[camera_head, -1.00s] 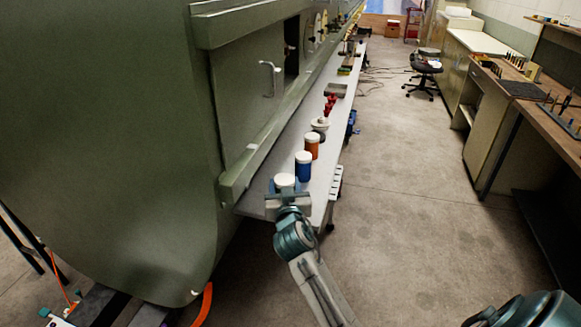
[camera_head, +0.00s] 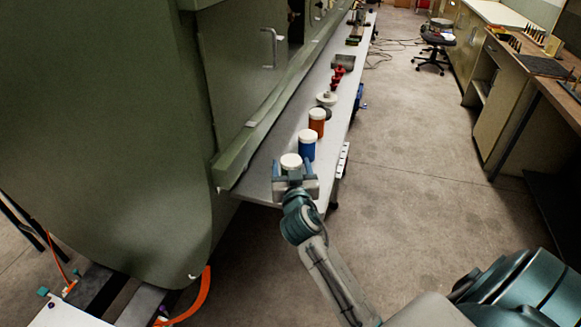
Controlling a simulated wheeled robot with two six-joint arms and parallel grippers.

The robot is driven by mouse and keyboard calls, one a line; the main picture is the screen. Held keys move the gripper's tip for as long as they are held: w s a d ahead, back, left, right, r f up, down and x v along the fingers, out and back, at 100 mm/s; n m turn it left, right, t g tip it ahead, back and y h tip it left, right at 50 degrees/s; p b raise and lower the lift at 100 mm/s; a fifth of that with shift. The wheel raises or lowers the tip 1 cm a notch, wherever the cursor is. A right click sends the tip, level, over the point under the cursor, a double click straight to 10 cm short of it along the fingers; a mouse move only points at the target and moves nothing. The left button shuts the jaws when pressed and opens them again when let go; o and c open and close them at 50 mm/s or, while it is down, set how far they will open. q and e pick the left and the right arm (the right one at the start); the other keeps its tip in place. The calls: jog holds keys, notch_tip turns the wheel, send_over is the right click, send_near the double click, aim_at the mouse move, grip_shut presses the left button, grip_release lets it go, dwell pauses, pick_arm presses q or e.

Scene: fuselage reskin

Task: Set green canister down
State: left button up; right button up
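A white-lidded canister (camera_head: 291,161) stands upright between the fingers of my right gripper (camera_head: 292,176), at the near end of the long grey table (camera_head: 258,187). The gripper hides its body, so I cannot see its green colour or whether its base touches the table. The fingers lie close on both sides of it. A blue canister (camera_head: 308,149) and an orange canister (camera_head: 316,127), both white-lidded, stand just beyond it in a row. My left gripper is out of view.
The green fuselage wall (camera_head: 110,110) and its ledge (camera_head: 240,155) run along the table's left side. Red items (camera_head: 336,77) and a grey block (camera_head: 343,62) stand farther along the table. Open floor (camera_head: 420,170) lies to the right, with a chair (camera_head: 434,50) beyond.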

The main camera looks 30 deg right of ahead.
jog(key=shift+s+r, duration=0.1)
jog(key=shift+r, duration=0.05)
jog(key=shift+s+a+f, duration=0.2)
jog(key=shift+s+f, duration=0.05)
pick_arm(q)
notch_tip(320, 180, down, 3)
jog(key=b, duration=0.3)
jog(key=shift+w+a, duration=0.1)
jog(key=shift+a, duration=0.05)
pick_arm(e)
jog(key=v, duration=1.1)
jog(key=shift+r, duration=0.2)
